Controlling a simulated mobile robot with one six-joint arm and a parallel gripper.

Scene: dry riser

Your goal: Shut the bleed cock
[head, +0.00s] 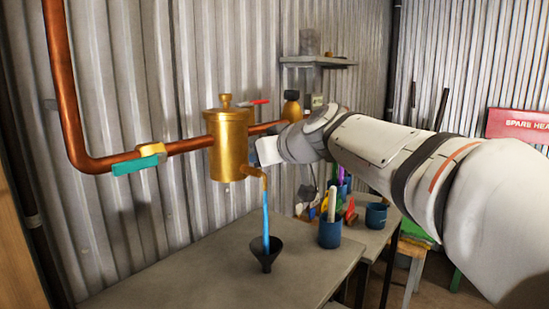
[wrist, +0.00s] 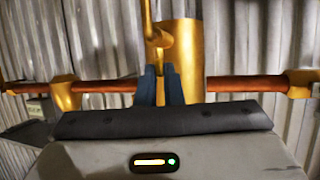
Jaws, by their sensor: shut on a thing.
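A brass vessel (head: 229,145) with a knob on its lid sits in a copper pipe run along the wall. The bleed cock (head: 255,172) is the small brass outlet low on its side. A blue stream (head: 265,218) runs from it into a black funnel (head: 266,256) on the bench. In the wrist view, which looks upside down, the cock (wrist: 158,40) stands before the vessel (wrist: 182,60). My gripper (wrist: 161,74) has its dark fingertips close together on the cock's brass part. The part between the fingers is mostly hidden. In the head view the fingertips are hidden.
A teal-handled valve (head: 139,164) is on the pipe at left. A red lever (head: 260,102) and another brass fitting (head: 291,106) are at right. A small shelf (head: 318,60) is on the wall.

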